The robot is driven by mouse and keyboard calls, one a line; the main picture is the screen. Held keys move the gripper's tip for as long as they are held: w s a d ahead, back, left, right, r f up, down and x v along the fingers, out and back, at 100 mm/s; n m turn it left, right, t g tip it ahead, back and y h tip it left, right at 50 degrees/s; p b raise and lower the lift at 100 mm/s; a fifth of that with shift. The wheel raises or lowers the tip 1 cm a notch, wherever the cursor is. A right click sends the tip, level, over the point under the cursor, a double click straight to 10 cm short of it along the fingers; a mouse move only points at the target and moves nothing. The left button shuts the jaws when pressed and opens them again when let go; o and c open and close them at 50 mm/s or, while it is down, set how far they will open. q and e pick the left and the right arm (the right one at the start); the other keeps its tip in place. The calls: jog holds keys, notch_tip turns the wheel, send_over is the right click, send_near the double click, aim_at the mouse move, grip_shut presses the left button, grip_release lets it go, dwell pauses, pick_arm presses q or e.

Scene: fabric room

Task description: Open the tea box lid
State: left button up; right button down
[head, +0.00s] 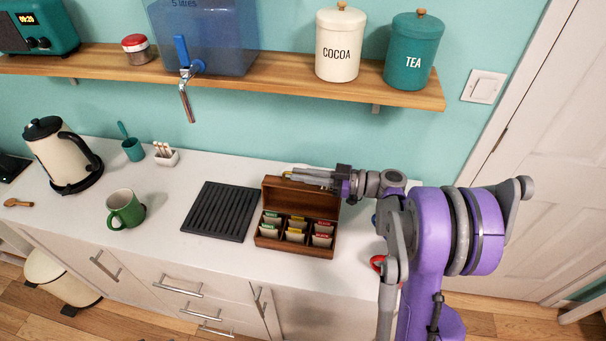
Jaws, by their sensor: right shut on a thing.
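The wooden tea box (269,243) stands on the white counter, with several colourful tea packets in its compartments. Its lid (280,192) is raised and stands roughly upright at the back of the box. My right gripper (290,175) reaches in from the right, and its fingers are shut on the top edge of the lid. The fingertips are small, so the exact contact is hard to see. My left gripper is not in view.
A black slatted mat (217,211) lies just left of the box. A green mug (125,209) and a cream kettle (62,158) stand further left. A wooden shelf (280,88) with a cocoa canister (339,45) and tea canister (412,52) hangs above.

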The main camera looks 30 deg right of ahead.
aim_at(301, 189)
dwell(0.8)
jog(key=shift+s+a+r+n, duration=0.35)
jog(key=shift+s+a+n, duration=0.35)
jog(key=shift+s, duration=0.15)
jog(key=shift+s+a, duration=0.1)
jog(key=shift+s, duration=0.1)
jog(key=c, duration=1)
grip_release()
jog(key=shift+o, duration=0.2)
notch_tip(301, 189, up, 10)
jog(key=p, duration=0.1)
